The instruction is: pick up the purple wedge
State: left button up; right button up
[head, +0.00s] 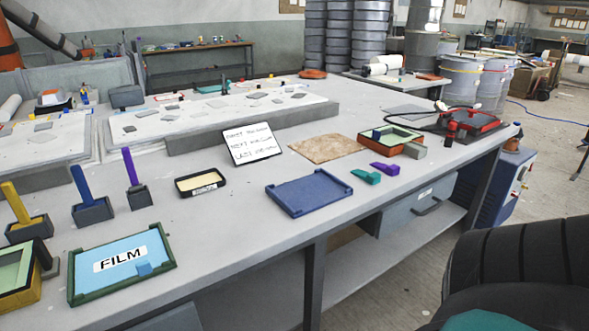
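The purple wedge (386,168) lies on the grey workbench (236,231), near its front edge on the right side. It is small and sits just right of a teal wedge (366,177), with a small gap between them. Nothing covers it. Neither of my grippers shows in the head view.
A blue tray (309,192) lies left of the wedges. A green-rimmed box (391,139) stands behind them, beside a brown mat (326,148). A red tool (469,124) is at the far right. A FILM tray (121,262) and upright handled blocks stand left. Bench in front is clear.

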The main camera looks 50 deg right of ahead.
aim_at(393, 171)
jog(key=z, duration=2.2)
